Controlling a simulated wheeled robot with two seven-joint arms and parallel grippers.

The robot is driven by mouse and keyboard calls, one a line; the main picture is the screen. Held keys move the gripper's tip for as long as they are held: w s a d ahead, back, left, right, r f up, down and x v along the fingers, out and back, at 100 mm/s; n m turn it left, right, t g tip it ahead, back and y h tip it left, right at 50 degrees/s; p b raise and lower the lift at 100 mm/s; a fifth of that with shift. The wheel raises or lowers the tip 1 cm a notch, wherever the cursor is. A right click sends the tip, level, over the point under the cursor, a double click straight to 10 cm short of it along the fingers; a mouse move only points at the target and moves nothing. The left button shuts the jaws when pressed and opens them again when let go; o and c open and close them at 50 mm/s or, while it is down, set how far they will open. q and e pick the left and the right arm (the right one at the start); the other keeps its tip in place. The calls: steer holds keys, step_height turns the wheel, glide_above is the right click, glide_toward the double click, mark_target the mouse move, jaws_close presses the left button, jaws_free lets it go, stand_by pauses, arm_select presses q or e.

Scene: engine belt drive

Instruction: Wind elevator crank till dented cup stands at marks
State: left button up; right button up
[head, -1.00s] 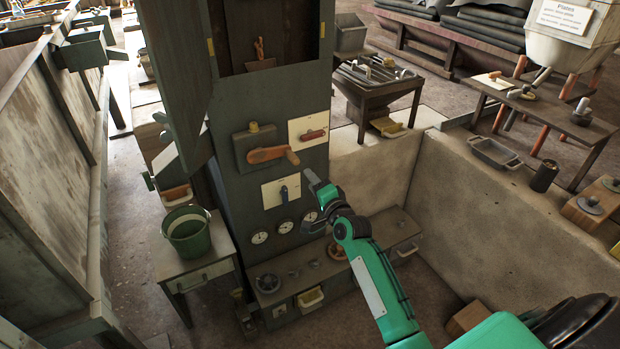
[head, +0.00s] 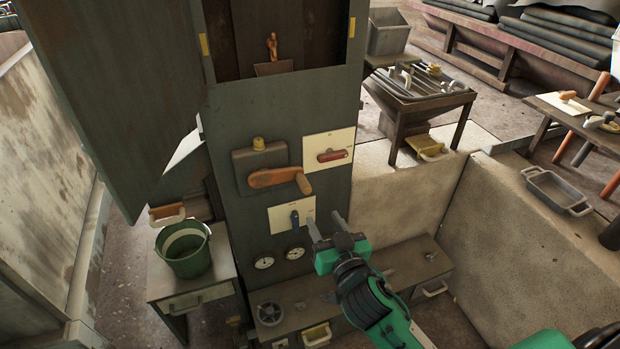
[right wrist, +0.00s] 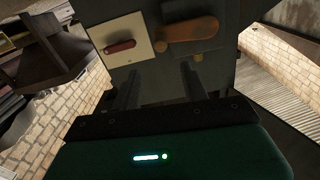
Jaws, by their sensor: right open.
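The elevator is a tall dark green cabinet (head: 240,115) with an opening near its top. The crank (head: 272,178), an orange-brown arm with a wooden knob at its right end, sits on the cabinet front; it also shows in the right wrist view (right wrist: 188,30). Yellow marks (head: 204,44) (head: 352,27) flank the opening. A small copper-coloured thing (head: 272,46) stands in the opening; I cannot tell if it is the dented cup. My right gripper (head: 327,226) is open and empty, below and right of the crank knob, apart from it. My left gripper is out of view.
A red lever on a cream plate (head: 330,156) sits right of the crank. A blue lever (head: 295,218) and round dials (head: 264,263) are below it. A green bucket (head: 184,250) stands on a side table at left. A low bench (head: 395,268) runs along the cabinet's foot.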

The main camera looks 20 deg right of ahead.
mark_target(308, 191)
steer(key=w, duration=0.4)
steer(key=w+p, duration=0.1)
steer(key=w, duration=0.8)
steer(key=shift+w+a, duration=0.3)
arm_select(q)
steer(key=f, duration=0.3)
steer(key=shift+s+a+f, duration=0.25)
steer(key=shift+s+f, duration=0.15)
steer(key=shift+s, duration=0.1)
arm_select(e)
steer(key=shift+r, duration=0.1)
jaws_close()
